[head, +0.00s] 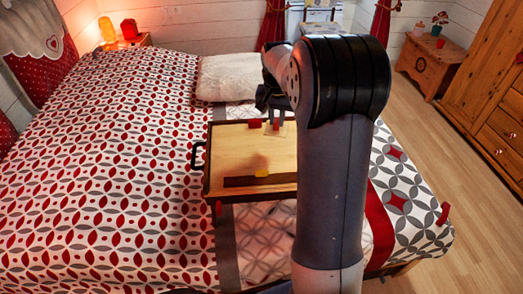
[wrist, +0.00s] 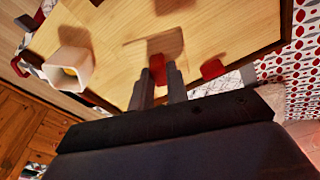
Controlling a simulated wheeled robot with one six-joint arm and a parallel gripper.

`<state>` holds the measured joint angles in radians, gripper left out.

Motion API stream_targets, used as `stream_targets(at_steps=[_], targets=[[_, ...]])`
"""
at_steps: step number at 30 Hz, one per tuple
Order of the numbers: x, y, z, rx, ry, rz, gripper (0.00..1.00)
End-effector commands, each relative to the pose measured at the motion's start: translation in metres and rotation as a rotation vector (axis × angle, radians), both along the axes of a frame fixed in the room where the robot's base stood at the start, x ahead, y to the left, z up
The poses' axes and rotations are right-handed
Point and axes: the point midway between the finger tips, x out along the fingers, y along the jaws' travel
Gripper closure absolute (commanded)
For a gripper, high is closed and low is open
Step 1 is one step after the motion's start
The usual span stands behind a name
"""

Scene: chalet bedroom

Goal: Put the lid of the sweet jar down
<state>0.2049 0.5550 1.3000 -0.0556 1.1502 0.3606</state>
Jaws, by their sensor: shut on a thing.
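My gripper (wrist: 158,72) is shut on a small red piece, which looks like the lid (wrist: 157,68), seen between its fingertips in the wrist view. The lid is over the wooden tray; whether it touches the wood I cannot tell. A white square-mouthed jar (wrist: 84,74) with something yellow inside stands open on the tray, to the left in the wrist view. In the head view my gripper (head: 275,103) is over the tray's far edge, and my arm hides the tray's right part and the jar.
The wooden tray (head: 226,150) with dark rim lies on the patterned bed (head: 120,170). A second red piece (wrist: 212,69) sits near its edge, close to my gripper. A yellow piece (head: 262,173) is on the near part. Bare wood lies between. A pillow (head: 222,77) is behind.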

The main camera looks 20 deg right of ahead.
Motion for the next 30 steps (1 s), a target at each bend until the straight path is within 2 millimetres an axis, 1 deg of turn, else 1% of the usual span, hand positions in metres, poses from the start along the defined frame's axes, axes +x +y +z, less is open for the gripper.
stream_targets(at_steps=[4, 9, 12, 19, 24, 26, 30], targets=[[0.000, 0.002, -0.010, 0.000, -0.001, -0.042, 1.00], [0.000, 0.002, -0.041, 0.000, 0.001, -0.049, 1.00], [0.000, 0.002, -0.056, 0.000, -0.001, -0.047, 1.00], [0.000, 0.002, -0.075, 0.000, -0.001, -0.047, 1.00], [0.000, 0.002, -0.099, 0.001, -0.001, -0.047, 1.00], [0.001, 0.002, -0.103, 0.000, -0.004, -0.047, 1.00], [0.001, 0.002, -0.103, 0.000, -0.006, -0.047, 1.00]])
